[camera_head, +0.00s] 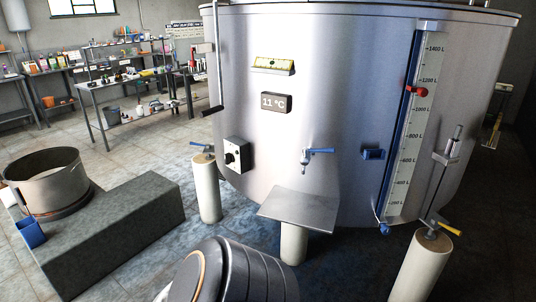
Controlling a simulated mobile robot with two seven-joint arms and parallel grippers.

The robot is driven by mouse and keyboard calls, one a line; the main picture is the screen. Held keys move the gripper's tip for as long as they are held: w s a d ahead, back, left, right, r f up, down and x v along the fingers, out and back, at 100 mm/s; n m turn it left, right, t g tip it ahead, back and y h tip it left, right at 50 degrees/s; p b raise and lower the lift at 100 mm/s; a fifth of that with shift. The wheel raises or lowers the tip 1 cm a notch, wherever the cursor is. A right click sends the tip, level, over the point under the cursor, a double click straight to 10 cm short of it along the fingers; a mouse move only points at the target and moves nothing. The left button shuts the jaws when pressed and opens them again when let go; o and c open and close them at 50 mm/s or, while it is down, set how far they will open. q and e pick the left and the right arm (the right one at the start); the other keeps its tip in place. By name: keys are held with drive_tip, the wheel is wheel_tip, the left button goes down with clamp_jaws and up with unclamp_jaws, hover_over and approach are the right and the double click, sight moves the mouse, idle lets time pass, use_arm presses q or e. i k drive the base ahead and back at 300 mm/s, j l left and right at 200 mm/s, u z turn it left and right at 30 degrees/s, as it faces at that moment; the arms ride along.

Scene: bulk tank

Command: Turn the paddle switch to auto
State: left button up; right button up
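A large steel tank (340,70) fills the middle and right of the head view. A small white switch box (241,149) is fixed low on the left of its curved wall. It carries a dark knob (229,158), which I take for the paddle switch. The box is too small in view to read any marks or tell which way the knob points.
A blue-handled tap (318,151) sits right of the box, above a steel shelf (297,208). A dark ribbed round thing (255,272) stands at the bottom front. A stone block (120,235) bearing a steel pot (45,183) is at left. Bare floor lies between.

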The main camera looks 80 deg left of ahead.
sight(229, 157)
drive_tip(key=u, duration=2.8)
drive_tip(key=i+j+z, duration=0.1)
drive_tip(key=z, duration=0.45)
drive_tip(key=i+j+z, duration=0.15)
drive_tip(key=j, duration=0.15)
drive_tip(key=i+j+z, duration=0.2)
drive_tip(key=j+z, duration=0.15)
drive_tip(key=j, duration=0.2)
drive_tip(key=i+j+z, duration=0.1)
drive_tip(key=j, duration=0.55)
drive_tip(key=i+j+z, duration=0.1)
drive_tip(key=j, duration=0.6)
drive_tip(key=i+j+z, duration=0.1)
drive_tip(key=j, duration=0.6)
drive_tip(key=i+j+z, duration=0.1)
drive_tip(key=j, duration=0.6)
drive_tip(key=i, duration=0.1)
